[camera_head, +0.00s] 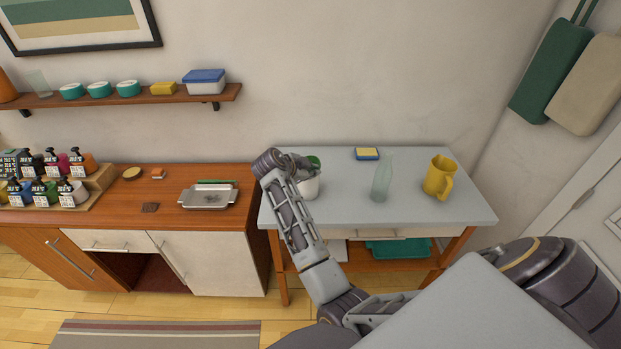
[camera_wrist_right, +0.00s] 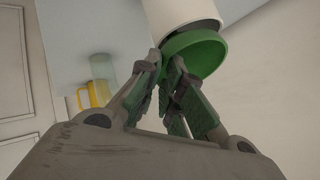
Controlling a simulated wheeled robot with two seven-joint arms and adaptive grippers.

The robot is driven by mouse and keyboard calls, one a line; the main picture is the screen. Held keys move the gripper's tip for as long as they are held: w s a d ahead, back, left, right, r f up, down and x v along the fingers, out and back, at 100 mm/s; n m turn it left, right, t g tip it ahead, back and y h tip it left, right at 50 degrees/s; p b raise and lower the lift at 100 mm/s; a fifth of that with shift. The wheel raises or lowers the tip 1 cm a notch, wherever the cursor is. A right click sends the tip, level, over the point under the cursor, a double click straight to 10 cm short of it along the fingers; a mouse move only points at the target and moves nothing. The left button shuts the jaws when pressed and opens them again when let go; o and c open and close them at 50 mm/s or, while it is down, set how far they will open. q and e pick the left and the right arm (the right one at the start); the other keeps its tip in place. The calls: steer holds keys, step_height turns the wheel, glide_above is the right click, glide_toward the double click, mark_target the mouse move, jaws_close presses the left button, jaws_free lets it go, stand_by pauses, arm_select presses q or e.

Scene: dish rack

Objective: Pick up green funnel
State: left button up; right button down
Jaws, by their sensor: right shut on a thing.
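The green funnel (camera_head: 314,161) shows at the top of a white container (camera_head: 310,187) at the left end of the grey table. My right gripper (camera_head: 297,163) is at the funnel's left side, partly hidden behind my wrist. In the right wrist view, its fingers (camera_wrist_right: 168,62) are shut on the edge of the funnel (camera_wrist_right: 195,54). The funnel's wide round mouth shows there beside the white container's dark rim (camera_wrist_right: 192,30). I cannot tell whether the funnel's lower part is inside the container. My left gripper is not in view.
The grey table (camera_head: 345,205) also holds a clear glass (camera_head: 382,178), a yellow pitcher (camera_head: 437,179) and a yellow-and-blue sponge (camera_head: 367,154). A wooden counter (camera_head: 215,222) with a metal tray (camera_head: 207,197) stands to the left. The table's middle front is clear.

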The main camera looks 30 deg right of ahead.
step_height(320, 180, up, 8)
steer(key=b, duration=0.1)
steer(key=shift+f, duration=0.25)
stand_by(0.5)
